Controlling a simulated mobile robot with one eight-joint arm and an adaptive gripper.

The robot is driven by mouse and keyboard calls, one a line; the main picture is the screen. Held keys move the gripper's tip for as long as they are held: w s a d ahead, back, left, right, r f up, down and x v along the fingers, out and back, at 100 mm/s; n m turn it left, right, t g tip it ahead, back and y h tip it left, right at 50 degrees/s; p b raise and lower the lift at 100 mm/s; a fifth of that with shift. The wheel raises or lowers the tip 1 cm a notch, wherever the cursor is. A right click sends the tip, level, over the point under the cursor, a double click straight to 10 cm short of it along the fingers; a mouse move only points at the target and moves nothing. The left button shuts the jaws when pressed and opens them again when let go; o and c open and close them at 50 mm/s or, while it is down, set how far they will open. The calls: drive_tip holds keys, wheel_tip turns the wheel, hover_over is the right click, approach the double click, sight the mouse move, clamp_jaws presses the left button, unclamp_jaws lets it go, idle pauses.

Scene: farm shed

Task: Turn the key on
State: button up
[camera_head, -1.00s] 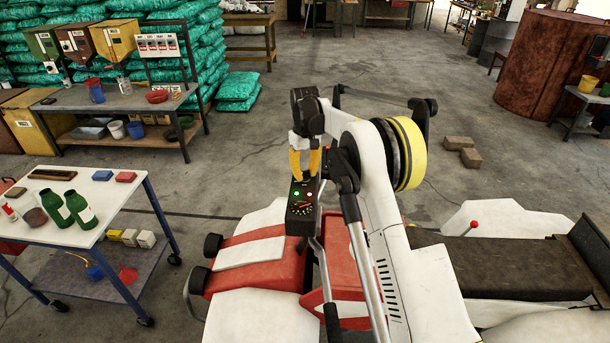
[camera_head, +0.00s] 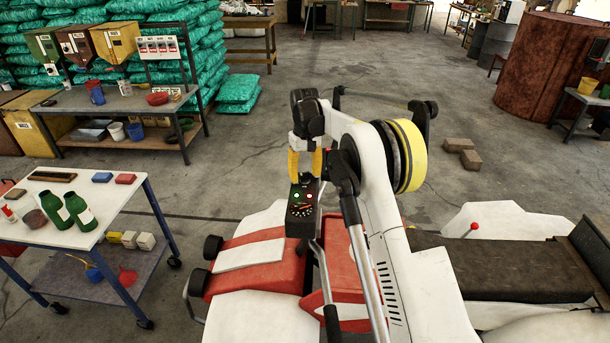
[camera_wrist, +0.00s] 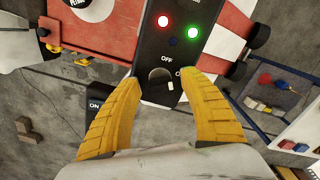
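A black control panel (camera_head: 302,208) stands on the red and white vehicle (camera_head: 265,257). In the wrist view the panel (camera_wrist: 185,52) carries a lit red lamp (camera_wrist: 163,20), a lit green lamp (camera_wrist: 193,33) and an "OFF" label. Below the label is a round switch with a dark key (camera_wrist: 162,76) in it. My gripper (camera_head: 305,177) is above the panel, pointing down. In the wrist view my gripper (camera_wrist: 160,82) is open, with one yellow finger on each side of the key. I see a gap between fingers and key; the key's exact angle is hard to tell.
A white-topped trolley (camera_head: 105,200) with green bottles stands to the left. Behind it is a grey workbench (camera_head: 110,98) beside stacked green sacks (camera_head: 205,50). The vehicle's dark seat (camera_head: 500,265) is to the right. The concrete floor beyond is mostly clear.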

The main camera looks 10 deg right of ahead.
sight(305, 173)
wheel_tip(305, 173, up, 12)
idle(0.6)
